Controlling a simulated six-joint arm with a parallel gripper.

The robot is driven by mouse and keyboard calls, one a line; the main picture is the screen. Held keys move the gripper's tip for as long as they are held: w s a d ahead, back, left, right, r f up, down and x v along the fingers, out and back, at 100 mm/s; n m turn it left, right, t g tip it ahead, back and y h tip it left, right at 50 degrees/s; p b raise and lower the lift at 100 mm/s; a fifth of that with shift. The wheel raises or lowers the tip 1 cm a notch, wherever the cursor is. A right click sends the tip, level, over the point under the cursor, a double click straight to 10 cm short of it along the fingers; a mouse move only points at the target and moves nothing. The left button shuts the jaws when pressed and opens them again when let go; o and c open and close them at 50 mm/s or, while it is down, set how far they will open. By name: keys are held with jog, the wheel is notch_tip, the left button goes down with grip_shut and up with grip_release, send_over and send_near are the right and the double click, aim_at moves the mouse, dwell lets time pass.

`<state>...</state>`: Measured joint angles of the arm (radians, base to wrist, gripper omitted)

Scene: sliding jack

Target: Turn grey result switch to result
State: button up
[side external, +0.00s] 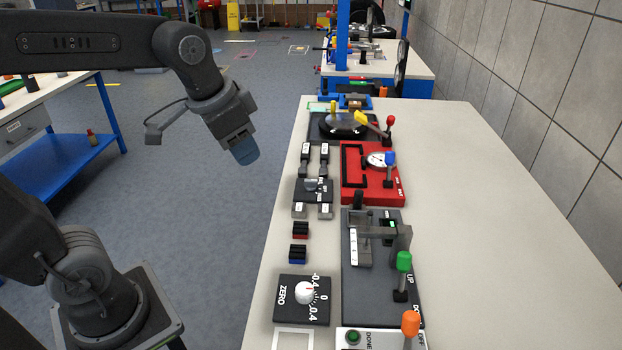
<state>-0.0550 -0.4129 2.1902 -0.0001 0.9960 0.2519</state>
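My gripper (243,150) hangs in the air left of the bench, pointing down, with blue fingertips. It is well apart from every device, and this angle does not show any gap between its fingers.
The bench (490,240) is bare on its right side. A red gauge fixture (385,190), a dark plate with a green-handled lever (403,262), a ZERO dial panel (302,299) and an orange-handled lever (410,323) stand along the left. A tiled wall (560,110) borders the right.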

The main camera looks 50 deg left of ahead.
jog(key=w+a+f+m+g, duration=0.2)
jog(key=w+a+m, duration=0.15)
jog(key=w, duration=0.95)
jog(key=m+g, duration=0.2)
jog(key=m, duration=0.1)
send_over(311, 180)
notch_tip(311, 180, down, 8)
notch_tip(311, 180, down, 13)
grip_shut()
